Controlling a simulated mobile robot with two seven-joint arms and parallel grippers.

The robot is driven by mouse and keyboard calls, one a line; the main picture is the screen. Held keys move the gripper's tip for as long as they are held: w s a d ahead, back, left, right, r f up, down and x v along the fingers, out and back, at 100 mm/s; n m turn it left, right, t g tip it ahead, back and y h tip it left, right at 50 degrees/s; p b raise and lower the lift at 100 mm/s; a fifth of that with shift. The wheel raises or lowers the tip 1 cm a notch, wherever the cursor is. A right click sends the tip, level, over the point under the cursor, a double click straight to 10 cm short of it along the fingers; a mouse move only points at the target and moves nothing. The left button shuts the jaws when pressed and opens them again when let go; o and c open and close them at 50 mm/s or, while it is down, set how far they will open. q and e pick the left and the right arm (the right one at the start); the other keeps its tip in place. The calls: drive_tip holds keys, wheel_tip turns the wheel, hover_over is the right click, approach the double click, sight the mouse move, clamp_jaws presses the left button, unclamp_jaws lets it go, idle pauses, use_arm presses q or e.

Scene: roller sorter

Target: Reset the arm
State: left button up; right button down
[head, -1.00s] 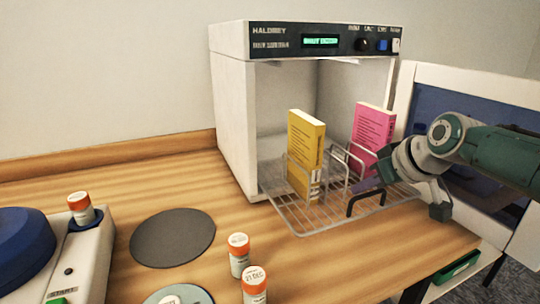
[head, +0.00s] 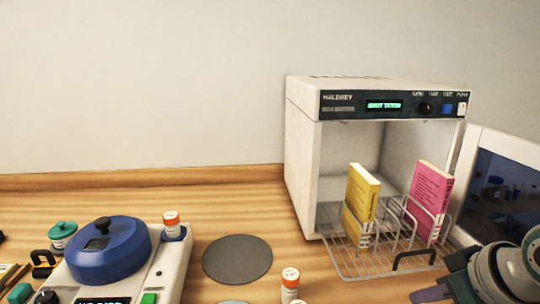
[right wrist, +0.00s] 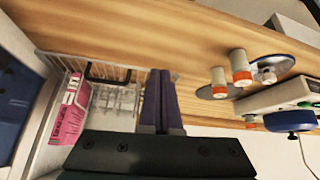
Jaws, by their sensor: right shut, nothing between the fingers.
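My right gripper (right wrist: 160,100) is shut and empty in the right wrist view, its two dark purple fingers together. In the head view its arm is at the lower right corner, with a purple finger (head: 432,294) showing in front of the wire rack. The rack (head: 345,262) sticks out of a white open cabinet (head: 303,180) and holds a yellow book (head: 361,200) and a pink book (head: 430,192) upright. The rack (right wrist: 118,72) and pink book (right wrist: 70,110) also show in the right wrist view. My left gripper is not in view.
The cabinet door (head: 500,180) stands open at the right. A machine with a blue lid (head: 108,255) stands at the left. A dark round mat (head: 238,259) and orange-capped vials (head: 290,283) are in the middle. The wooden table between mat and cabinet is clear.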

drive_tip(key=s+a+g, duration=0.1)
drive_tip(key=s+a, duration=0.2)
drive_tip(key=s, duration=0.4)
drive_tip(key=s+a+g, duration=0.1)
drive_tip(key=s+a, duration=0.2)
drive_tip(key=s, duration=0.4)
drive_tip(key=s+r+m+g+h, duration=0.1)
drive_tip(key=s+r, duration=0.5)
drive_tip(key=s, duration=0.6)
wheel_tip(320, 180, up, 36)
drive_tip(key=p, duration=3.7)
drive_tip(key=shift+w+a, duration=0.2)
drive_tip(key=shift+w, duration=0.15)
